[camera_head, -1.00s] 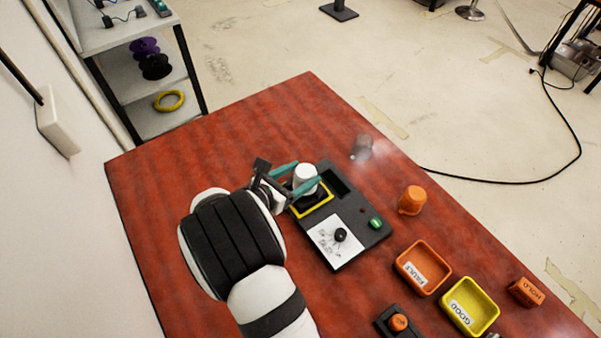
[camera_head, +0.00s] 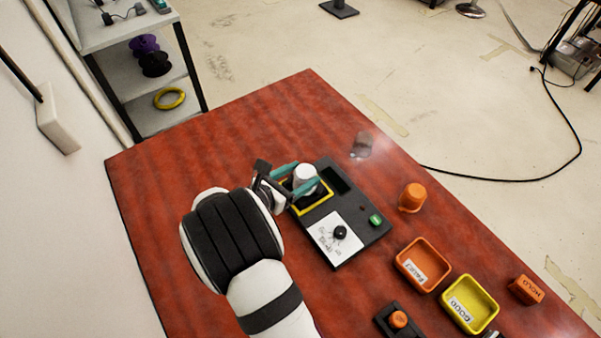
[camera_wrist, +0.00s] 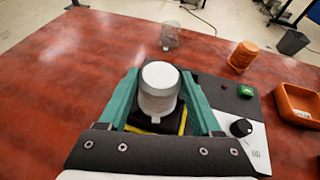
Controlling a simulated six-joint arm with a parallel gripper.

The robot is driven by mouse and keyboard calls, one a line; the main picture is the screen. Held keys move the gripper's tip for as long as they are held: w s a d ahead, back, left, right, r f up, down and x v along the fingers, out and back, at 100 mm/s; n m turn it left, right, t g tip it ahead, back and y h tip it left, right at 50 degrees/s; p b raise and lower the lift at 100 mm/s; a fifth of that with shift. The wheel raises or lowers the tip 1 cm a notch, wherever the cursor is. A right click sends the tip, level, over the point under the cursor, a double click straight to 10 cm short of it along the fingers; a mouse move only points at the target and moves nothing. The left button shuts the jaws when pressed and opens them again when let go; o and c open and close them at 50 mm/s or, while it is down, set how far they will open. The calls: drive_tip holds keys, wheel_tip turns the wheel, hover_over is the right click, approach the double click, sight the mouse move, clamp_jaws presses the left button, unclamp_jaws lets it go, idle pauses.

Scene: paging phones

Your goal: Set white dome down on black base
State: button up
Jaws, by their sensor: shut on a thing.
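The white dome (camera_head: 305,178) is upright between the green fingers of my gripper (camera_head: 303,182). In the wrist view the white dome (camera_wrist: 159,88) has a pale flat top and a greyer side, with a finger on each side of it. My gripper (camera_wrist: 160,95) is shut on it. The black base (camera_wrist: 150,125) shows below the dome, inside a yellow square outline on a dark panel (camera_head: 345,215). Whether the dome touches the base cannot be told, as the dome and fingers hide most of it.
The panel carries a black knob (camera_head: 340,233), a green button (camera_head: 376,220) and an empty dark slot. A clear glass (camera_head: 362,146), an orange cup (camera_head: 412,197), an orange tray (camera_head: 402,264) and a yellow tray (camera_head: 449,303) stand to the right. The table's left side is clear.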

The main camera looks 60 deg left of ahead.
drive_tip(key=o, duration=1.4)
drive_tip(key=shift+o, duration=0.2)
drive_tip(key=shift+r, duration=3.25)
